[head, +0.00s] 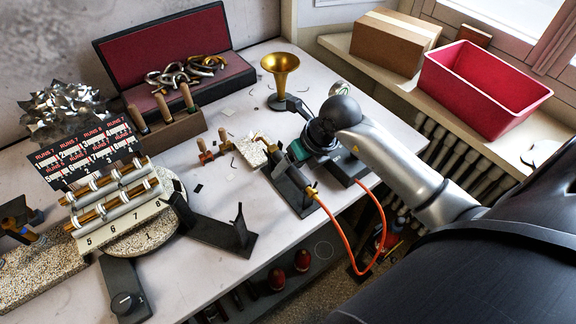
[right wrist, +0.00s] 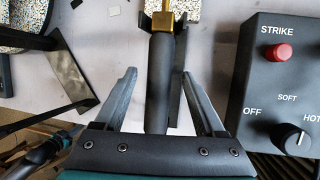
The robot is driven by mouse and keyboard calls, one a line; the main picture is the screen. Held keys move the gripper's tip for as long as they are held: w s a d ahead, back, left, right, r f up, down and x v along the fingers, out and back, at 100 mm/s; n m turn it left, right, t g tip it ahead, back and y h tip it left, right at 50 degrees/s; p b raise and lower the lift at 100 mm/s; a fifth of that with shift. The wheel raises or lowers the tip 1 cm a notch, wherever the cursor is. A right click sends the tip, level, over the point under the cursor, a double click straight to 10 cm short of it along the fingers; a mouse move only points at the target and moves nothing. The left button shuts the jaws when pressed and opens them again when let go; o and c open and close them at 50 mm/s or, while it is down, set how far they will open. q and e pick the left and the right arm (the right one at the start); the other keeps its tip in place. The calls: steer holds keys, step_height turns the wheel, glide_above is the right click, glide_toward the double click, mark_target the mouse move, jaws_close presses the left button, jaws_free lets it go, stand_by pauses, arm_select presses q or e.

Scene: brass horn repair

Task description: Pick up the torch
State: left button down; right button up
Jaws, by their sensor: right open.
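The torch has a dark cylindrical handle (right wrist: 160,85) and a brass nozzle end (right wrist: 163,18); it rests in a dark stand (head: 291,193) near the table's front edge. Its brass hose fitting and orange hose (head: 349,245) show in the head view. My right gripper (right wrist: 158,76) is open, with one finger on each side of the handle in the right wrist view and visible gaps at the fingertips. In the head view my right gripper (head: 285,158) is over the stand and partly hides the torch. My left gripper is not in view.
A dark control box (right wrist: 290,80) with a red STRIKE button and a knob stands to the right of the torch. A brass bell (head: 281,66) stands behind. A round turntable with marked tubes (head: 125,200) is at left. A red bin (head: 484,88) is on the sill.

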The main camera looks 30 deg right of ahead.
jaws_close()
stand_by(0.5)
steer(key=shift+r, duration=0.1)
